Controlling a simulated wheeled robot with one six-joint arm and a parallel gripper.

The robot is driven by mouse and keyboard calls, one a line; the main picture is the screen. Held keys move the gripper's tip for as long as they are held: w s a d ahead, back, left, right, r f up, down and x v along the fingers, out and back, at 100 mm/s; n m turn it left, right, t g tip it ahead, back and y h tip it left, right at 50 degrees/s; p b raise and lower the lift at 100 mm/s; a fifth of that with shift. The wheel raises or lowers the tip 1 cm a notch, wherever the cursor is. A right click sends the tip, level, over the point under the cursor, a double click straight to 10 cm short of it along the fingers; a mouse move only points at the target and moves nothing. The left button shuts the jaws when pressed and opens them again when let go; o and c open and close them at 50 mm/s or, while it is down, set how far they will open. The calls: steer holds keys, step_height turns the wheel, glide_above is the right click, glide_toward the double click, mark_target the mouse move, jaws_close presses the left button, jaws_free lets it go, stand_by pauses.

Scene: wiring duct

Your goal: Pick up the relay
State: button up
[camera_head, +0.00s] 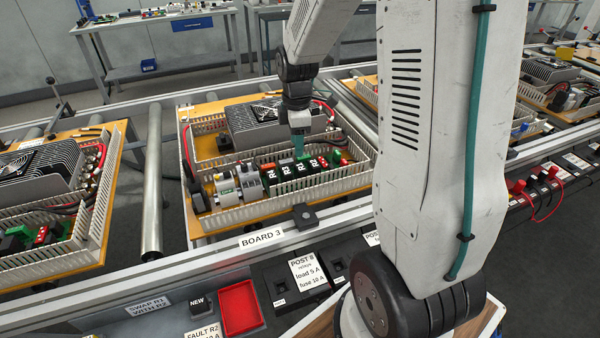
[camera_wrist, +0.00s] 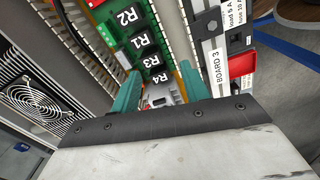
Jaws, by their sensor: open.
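Black relays with white labels stand in a row on the green strip of the board marked BOARD 3. In the head view they are R4 (camera_head: 269,173), R3 (camera_head: 286,170), R1 (camera_head: 304,166) and R2 (camera_head: 321,162). The wrist view shows R2 (camera_wrist: 127,16), R1 (camera_wrist: 143,40), R3 (camera_wrist: 151,61) and R4 (camera_wrist: 159,77). My gripper (camera_head: 299,150) is above the row, with teal fingers pointing down. In the wrist view my gripper (camera_wrist: 160,78) is open and empty, its fingers either side of R3 and R4 in the picture. Its height above them is unclear.
White slotted duct walls (camera_head: 300,193) surround the strip. A finned heatsink with a fan (camera_head: 265,118) stands behind it. In front are a block labelled NEW (camera_head: 198,304), a red tray (camera_head: 240,307) and a sign reading SWAP R1 WITH R2 (camera_head: 148,306).

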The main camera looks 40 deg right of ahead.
steer(key=n, duration=0.2)
glide_above(300, 166)
steer(key=f, duration=0.5)
steer(key=shift+s+f, duration=0.2)
steer(key=shift+s, duration=0.1)
steer(key=f, duration=0.8)
steer(key=shift+w+a, duration=0.1)
steer(key=shift+w, duration=0.1)
steer(key=shift+r, duration=0.1)
steer(key=c, duration=0.5)
